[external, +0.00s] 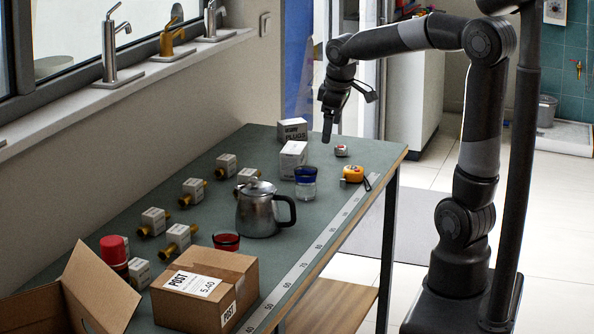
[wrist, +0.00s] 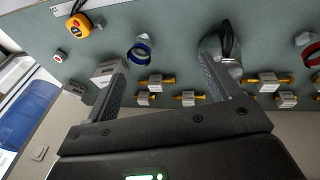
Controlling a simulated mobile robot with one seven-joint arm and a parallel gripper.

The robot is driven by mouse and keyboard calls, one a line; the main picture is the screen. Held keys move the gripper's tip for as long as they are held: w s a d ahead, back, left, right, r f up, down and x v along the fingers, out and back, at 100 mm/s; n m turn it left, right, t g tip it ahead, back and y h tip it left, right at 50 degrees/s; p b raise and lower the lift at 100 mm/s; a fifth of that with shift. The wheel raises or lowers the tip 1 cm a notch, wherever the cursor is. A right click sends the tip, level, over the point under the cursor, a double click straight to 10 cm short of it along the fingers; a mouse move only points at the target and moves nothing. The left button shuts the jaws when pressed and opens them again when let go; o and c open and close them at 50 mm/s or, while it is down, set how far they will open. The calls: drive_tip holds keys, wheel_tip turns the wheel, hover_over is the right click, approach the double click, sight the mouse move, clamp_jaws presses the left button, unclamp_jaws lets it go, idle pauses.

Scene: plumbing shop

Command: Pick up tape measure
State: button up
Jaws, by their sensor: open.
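The yellow-orange tape measure (external: 353,173) with a dark strap lies on the green-grey table near its right edge, beside the printed ruler strip. It also shows in the wrist view (wrist: 77,26) at the top left, outside the span between the fingers. My gripper (external: 329,126) is above the far end of the table, pointing down, higher than and to the left of the tape measure. In the wrist view my gripper (wrist: 163,68) has its two fingers wide apart with nothing held between them.
A small red-and-white item (external: 341,151) lies just behind the tape measure. A blue-rimmed glass (external: 305,183), white boxes (external: 293,160) and a metal pot (external: 260,209) stand to its left. Several boxed brass fittings and a cardboard parcel (external: 205,287) occupy the table's left and near parts.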

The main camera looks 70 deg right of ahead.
drive_tip(key=w+d+f+g, duration=0.1)
drive_tip(key=w+d+f, duration=0.1)
drive_tip(key=d, duration=0.3)
drive_tip(key=w+d+f, duration=0.2)
drive_tip(key=d, duration=0.3)
drive_tip(key=g+y, duration=0.1)
drive_tip(key=y, duration=0.1)
hover_over(353, 169)
wheel_tip(353, 169, down, 8)
drive_tip(key=shift+n, duration=0.5)
drive_tip(key=f, duration=0.4)
drive_tip(key=shift+s+f, duration=0.25)
drive_tip(key=shift+f, duration=0.15)
drive_tip(key=shift+w+d+f, duration=0.1)
drive_tip(key=shift+f, duration=1.45)
drive_tip(key=shift+w+f, duration=0.1)
drive_tip(key=shift+f, duration=1.45)
drive_tip(key=c, duration=1.2)
drive_tip(key=shift+c, duration=0.4)
drive_tip(key=shift+r, duration=0.2)
